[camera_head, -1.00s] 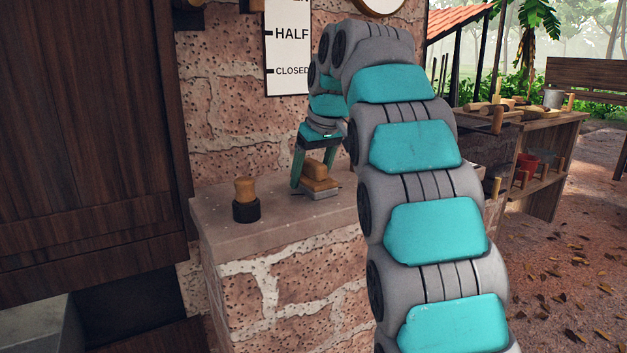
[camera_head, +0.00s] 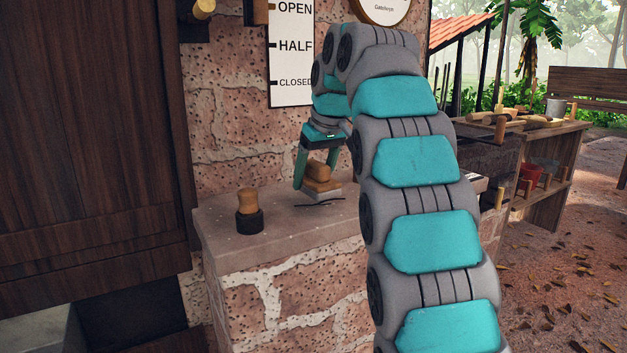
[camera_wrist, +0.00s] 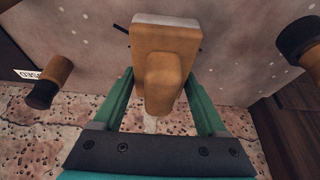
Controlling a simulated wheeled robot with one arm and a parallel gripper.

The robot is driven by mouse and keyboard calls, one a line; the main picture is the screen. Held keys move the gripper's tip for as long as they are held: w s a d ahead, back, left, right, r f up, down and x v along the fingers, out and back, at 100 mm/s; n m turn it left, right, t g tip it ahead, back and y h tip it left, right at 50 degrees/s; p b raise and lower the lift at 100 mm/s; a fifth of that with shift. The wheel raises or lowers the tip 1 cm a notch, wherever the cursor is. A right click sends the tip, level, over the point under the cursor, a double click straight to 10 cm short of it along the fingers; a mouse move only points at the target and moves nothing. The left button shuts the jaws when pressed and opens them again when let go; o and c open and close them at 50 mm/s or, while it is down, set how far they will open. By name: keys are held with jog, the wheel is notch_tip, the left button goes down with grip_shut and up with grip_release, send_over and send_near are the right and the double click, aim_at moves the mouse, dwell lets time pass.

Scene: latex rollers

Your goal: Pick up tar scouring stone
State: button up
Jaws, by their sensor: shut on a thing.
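The tar scouring stone, taken to be the block with a light wooden grip and a pale grey base (camera_head: 318,184), is between my gripper's green fingers (camera_head: 316,176). My gripper is shut on its wooden part. It looks held slightly above the stone ledge (camera_head: 290,222). In the wrist view the stone's wooden body (camera_wrist: 163,60) fills the space between the fingers (camera_wrist: 160,80), with the pale base edge at the far end. Its underside is hidden.
A short wooden-handled tool with a dark base (camera_head: 249,212) stands on the ledge to the left. A thin dark strip (camera_head: 322,203) lies below the held stone. A dark wooden cabinet (camera_head: 90,130) is at left; a brick wall (camera_head: 225,110) is behind.

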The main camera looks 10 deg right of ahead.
aim_at(318, 166)
jog(key=shift+r, duration=0.8)
jog(key=shift+s, duration=1.55)
jog(key=s+r+b, duration=0.1)
jog(key=s, duration=1.2)
jog(key=shift+a+r, duration=0.15)
jog(key=shift+a, duration=0.15)
